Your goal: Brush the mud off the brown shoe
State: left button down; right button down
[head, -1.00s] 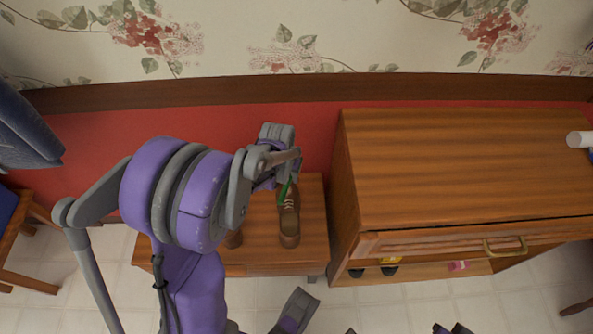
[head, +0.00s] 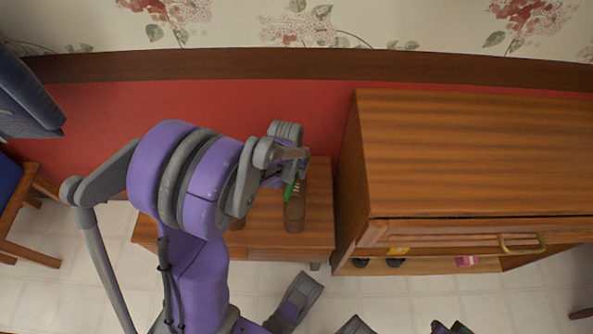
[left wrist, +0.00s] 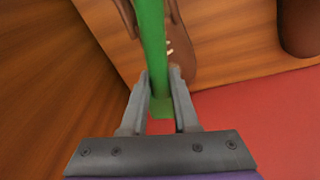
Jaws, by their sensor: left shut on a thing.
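The brown shoe (head: 295,212) stands on a low wooden bench, its toe end partly hidden behind my left gripper (head: 288,180). In the left wrist view part of the shoe (left wrist: 184,62) with pale laces shows just behind the brush. My left gripper (left wrist: 161,78) is shut on the green handle of the brush (left wrist: 151,40). The brush (head: 290,190) is at the left side of the laces in the head view; I cannot tell whether it touches the shoe. Its bristles and any mud are not clear. Dark tips at the bottom edge (head: 451,328) may be my right gripper.
A second brown shoe (head: 237,224) is mostly hidden by my left arm. The bench (head: 265,215) stands close to a larger wooden cabinet (head: 460,150) on its right, with small items on a lower shelf. A red wall band is behind; a chair (head: 25,215) stands left.

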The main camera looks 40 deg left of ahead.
pick_arm(q)
jog(key=shift+s+d+f+b, duration=0.1)
jog(key=shift+f+b, duration=0.25)
jog(key=shift+f, duration=0.15)
jog(key=shift+s+d+f+b, duration=0.1)
jog(key=shift+f+b, duration=0.2)
jog(key=shift+f, duration=0.15)
dwell(0.4)
jog(key=shift+s+a+r, duration=0.1)
jog(key=shift+s+a, duration=1.1)
jog(key=shift+a, duration=0.3)
jog(key=shift+s+a, duration=0.1)
